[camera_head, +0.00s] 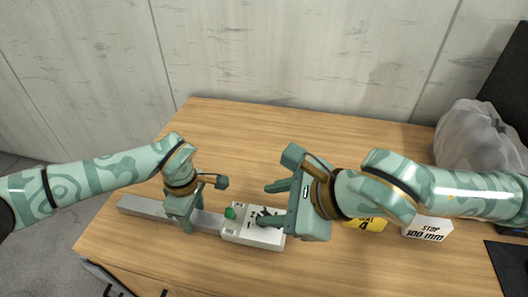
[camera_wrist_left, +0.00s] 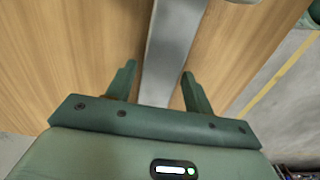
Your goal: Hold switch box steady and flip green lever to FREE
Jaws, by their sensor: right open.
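The white switch box (camera_head: 240,236) sits on the wooden table at the end of a grey bar (camera_head: 143,207), with dark markings on its top. The green lever (camera_head: 230,212) stands at the box's left end; its setting is too small to read. My left gripper (camera_head: 205,206) is open above the bar, left of the box. In the left wrist view the bar (camera_wrist_left: 172,55) runs between the spread fingers of that gripper (camera_wrist_left: 158,70). My right gripper (camera_head: 266,203) is open, its fingers pointing left over the box's right part, partly hiding it. I cannot tell whether it touches the box.
A yellow block marked 4 (camera_head: 366,225) and a white sign reading STOP 300 mm (camera_head: 427,229) stand to the right. A grey translucent bag-like thing (camera_head: 476,135) is at the far right. The table's back middle (camera_head: 300,125) is clear.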

